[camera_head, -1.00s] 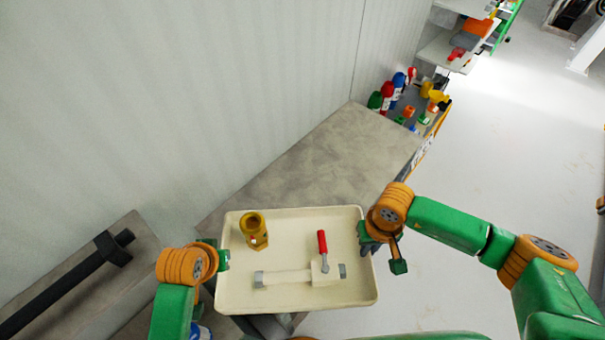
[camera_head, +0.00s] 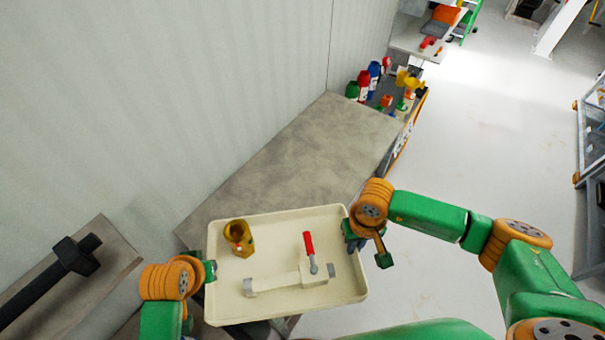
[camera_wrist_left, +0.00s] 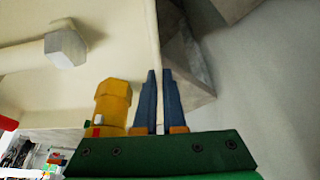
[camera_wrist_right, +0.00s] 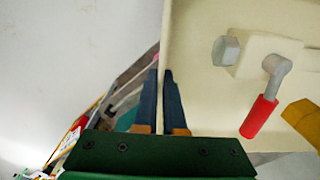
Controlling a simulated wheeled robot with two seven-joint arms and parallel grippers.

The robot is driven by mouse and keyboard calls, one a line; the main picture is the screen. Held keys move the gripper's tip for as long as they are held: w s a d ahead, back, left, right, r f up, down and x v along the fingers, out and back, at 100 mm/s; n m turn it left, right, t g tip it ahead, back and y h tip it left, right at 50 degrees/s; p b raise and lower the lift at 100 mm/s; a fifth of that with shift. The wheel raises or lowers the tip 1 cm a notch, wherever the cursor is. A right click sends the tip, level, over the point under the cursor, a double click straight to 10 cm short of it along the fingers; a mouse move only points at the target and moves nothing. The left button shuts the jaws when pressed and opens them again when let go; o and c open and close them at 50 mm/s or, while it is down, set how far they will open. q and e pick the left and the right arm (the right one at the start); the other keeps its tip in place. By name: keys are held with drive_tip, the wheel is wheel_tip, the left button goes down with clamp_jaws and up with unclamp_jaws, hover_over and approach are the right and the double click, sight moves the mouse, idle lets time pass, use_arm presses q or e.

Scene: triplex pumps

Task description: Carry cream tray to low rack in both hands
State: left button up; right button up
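The cream tray (camera_head: 285,225) is in front of me in the head view, its far part over the grey worktop. On it are a yellow-brown fitting (camera_head: 239,238), a pale bar-shaped tool (camera_head: 280,283) and a red-handled piece (camera_head: 310,250). My left gripper (camera_head: 210,270) is at the tray's left rim; the left wrist view shows its blue fingers (camera_wrist_left: 163,100) close together on the tray wall. My right gripper (camera_head: 350,238) is at the right rim; its fingers (camera_wrist_right: 162,100) pinch that wall in the right wrist view.
A grey worktop (camera_head: 300,150) runs along the wall. Bottles (camera_head: 365,80) and small parts stand beyond it. A dark bar-shaped tool (camera_head: 50,280) lies on a surface at the left. Open floor (camera_head: 480,140) is at the right, with a grey rack (camera_head: 590,130) at the far edge.

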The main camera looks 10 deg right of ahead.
use_arm(q)
drive_tip(key=o, duration=0.4)
drive_tip(key=shift+p, duration=0.3)
use_arm(e)
drive_tip(key=o, duration=0.4)
use_arm(q)
drive_tip(key=shift+o, duration=0.2)
drive_tip(key=shift+r, duration=0.15)
use_arm(e)
drive_tip(key=shift+o, duration=0.2)
use_arm(q)
drive_tip(key=v, duration=0.6)
drive_tip(key=shift+s+r, duration=0.35)
drive_tip(key=shift+r, duration=0.2)
use_arm(e)
drive_tip(key=shift+r, duration=0.2)
wheel_tip(320, 180, up, 12)
use_arm(q)
drive_tip(key=shift+s, duration=0.1)
use_arm(e)
drive_tip(key=shift+s+f, duration=0.1)
drive_tip(key=shift+f, duration=0.05)
